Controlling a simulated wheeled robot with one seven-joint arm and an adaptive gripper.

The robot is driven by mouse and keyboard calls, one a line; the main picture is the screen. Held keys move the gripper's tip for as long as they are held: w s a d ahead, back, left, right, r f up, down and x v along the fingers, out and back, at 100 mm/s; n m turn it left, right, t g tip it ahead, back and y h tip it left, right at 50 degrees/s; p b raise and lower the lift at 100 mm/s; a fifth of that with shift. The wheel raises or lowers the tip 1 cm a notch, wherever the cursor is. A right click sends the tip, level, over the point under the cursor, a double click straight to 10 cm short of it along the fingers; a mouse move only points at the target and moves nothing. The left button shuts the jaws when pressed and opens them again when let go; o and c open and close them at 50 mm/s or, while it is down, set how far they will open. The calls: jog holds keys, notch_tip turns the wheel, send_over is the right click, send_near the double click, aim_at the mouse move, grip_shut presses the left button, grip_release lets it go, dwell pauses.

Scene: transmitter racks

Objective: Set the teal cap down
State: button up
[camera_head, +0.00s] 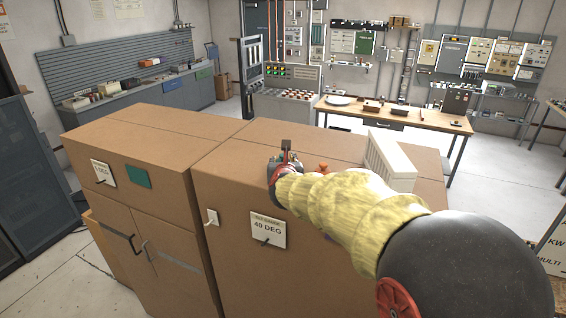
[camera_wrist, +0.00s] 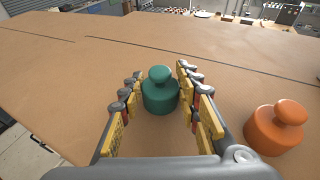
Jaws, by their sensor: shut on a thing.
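The teal cap (camera_wrist: 160,92), a round piece with a knob on top, is upright between the fingers of my gripper (camera_wrist: 160,98) in the wrist view. My gripper is shut on it, with fingers on both sides. It is over the brown cabinet top (camera_wrist: 60,85), at or close to the surface; I cannot tell whether it touches. In the head view my gripper (camera_head: 285,165) is over the right cabinet's top, near its front edge, and the cap cannot be made out clearly there.
An orange cap (camera_wrist: 274,128) of like shape stands on the cabinet top, right of my gripper. A white ridged box (camera_head: 390,158) stands farther right. A seam runs between the two cabinets. The top behind and left of my gripper is clear.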

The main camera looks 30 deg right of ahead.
jog(key=o, duration=0.9)
